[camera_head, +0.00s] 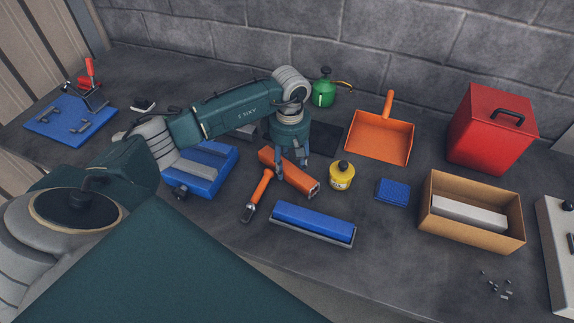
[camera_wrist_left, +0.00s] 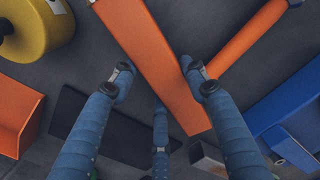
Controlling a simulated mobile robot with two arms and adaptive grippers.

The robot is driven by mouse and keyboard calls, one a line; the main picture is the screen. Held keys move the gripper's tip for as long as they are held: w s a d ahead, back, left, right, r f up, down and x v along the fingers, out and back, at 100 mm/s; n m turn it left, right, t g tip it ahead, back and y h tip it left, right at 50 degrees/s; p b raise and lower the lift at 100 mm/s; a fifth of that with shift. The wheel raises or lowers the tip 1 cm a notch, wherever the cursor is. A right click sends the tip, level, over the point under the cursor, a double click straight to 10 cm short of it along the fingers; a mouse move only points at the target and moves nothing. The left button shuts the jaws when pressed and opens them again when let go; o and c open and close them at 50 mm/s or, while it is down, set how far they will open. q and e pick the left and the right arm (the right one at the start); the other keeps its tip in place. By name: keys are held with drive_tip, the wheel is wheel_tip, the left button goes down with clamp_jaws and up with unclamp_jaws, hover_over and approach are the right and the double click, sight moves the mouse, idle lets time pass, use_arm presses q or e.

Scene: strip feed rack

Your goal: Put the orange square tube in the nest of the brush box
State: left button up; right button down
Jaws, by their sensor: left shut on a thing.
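The orange square tube (camera_head: 306,183) lies slanted near the middle of the bench, its open end toward the lower right. My left gripper (camera_head: 291,161) is over it, pointing down, with its fingers shut across the tube. In the left wrist view the tube (camera_wrist_left: 155,55) runs between the fingers (camera_wrist_left: 159,76). I cannot tell whether the tube is clear of the bench. I cannot tell for certain which item is the brush box: a long blue block in a grey tray (camera_head: 312,224) lies in front, and an open cardboard box (camera_head: 470,235) with a pale grey block inside stands at the right. My right gripper is not in view.
An orange-handled tool (camera_head: 258,195) lies close left of the tube, a yellow pot (camera_head: 341,177) close right. A blue sponge (camera_head: 392,192), an orange dustpan (camera_head: 380,136), a green can (camera_head: 323,92) and a red bin (camera_head: 492,125) stand around. The bench front between blue block and cardboard box is clear.

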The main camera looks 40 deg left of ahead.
use_arm(q)
drive_tip(key=shift+w+r, duration=0.1)
clamp_jaws()
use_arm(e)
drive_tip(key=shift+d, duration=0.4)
